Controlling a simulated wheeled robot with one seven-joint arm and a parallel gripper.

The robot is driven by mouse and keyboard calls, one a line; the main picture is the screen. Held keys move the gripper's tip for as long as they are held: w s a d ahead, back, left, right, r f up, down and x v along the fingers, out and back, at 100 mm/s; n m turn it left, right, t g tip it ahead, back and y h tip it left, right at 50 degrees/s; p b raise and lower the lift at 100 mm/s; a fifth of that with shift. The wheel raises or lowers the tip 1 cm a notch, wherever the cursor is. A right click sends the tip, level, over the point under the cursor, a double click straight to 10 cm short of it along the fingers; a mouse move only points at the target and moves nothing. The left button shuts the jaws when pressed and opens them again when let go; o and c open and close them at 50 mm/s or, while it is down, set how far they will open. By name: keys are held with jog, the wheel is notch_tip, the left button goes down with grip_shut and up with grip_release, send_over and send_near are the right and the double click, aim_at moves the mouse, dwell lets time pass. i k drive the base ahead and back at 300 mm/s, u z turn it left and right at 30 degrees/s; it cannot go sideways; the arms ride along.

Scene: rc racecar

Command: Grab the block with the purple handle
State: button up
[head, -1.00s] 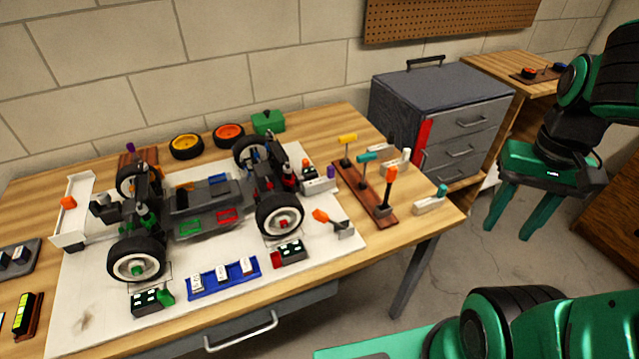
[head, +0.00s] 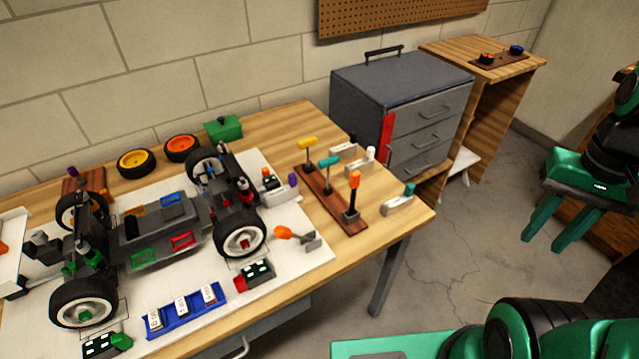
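A grey-white block with a purple handle (head: 280,194) lies on the white mat, just right of the car's front right wheel. Its purple end (head: 293,181) points up at the block's right end. Another purple knob (head: 72,172) shows at the far left, behind the car, mostly hidden there. My gripper (head: 552,236) hangs at the right edge of the head view, over the floor and well away from the table. Its two green fingers are apart with nothing between them.
The car (head: 160,228) takes up the left of the workbench. A wooden rack (head: 335,205) with yellow, teal and orange-handled tools stands right of the block. A teal-handled block (head: 398,203) lies near the right edge. A grey drawer cabinet (head: 400,90) stands behind.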

aim_at(278, 196)
jog(key=z, duration=1.15)
jog(key=k, duration=1.4)
jog(key=u, duration=0.45)
jog(key=i, duration=1.05)
jog(key=z, duration=0.05)
